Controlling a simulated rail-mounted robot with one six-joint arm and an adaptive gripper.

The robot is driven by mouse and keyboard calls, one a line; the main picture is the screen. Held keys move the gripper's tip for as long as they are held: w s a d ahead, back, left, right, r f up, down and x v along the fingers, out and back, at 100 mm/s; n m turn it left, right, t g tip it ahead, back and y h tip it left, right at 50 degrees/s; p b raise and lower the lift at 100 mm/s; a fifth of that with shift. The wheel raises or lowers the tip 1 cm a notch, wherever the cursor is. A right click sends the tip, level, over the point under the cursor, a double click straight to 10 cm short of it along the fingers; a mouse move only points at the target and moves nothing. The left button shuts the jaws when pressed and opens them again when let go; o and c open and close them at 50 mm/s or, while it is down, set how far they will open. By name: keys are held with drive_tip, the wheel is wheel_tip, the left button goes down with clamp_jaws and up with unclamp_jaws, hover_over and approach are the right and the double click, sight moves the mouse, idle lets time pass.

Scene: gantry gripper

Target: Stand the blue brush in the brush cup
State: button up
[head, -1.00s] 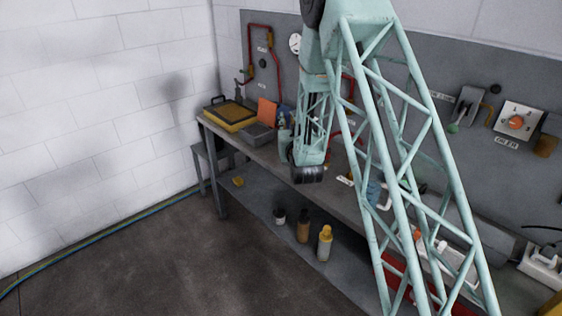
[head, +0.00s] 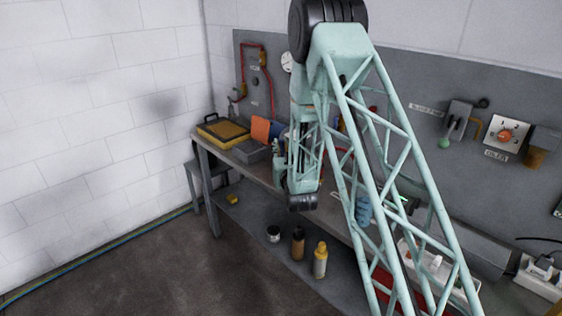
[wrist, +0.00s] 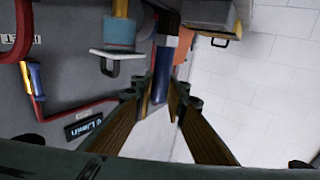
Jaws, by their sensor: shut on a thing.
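In the wrist view my gripper (wrist: 161,90) is shut on a slim blue brush (wrist: 166,55), which extends beyond the fingertips toward the bench.
An orange panel (head: 261,130) and a yellow-topped case (head: 223,132) are at the bench's far left end. A blue item (head: 363,208) is behind my arm. Bottles (head: 320,262) stand on the lower shelf. A yellow-and-blue tool (wrist: 35,76) hangs on the wall panel.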

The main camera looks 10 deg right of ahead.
drive_tip(key=shift+f, duration=1.3)
drive_tip(key=shift+f+b, duration=0.35)
drive_tip(key=shift+f, duration=1.5)
drive_tip(key=shift+f, duration=0.15)
drive_tip(key=o, duration=0.8)
drive_tip(key=shift+o, duration=0.2)
drive_tip(key=shift+r, duration=0.2)
drive_tip(key=s, duration=1.2)
drive_tip(key=shift+a, duration=0.2)
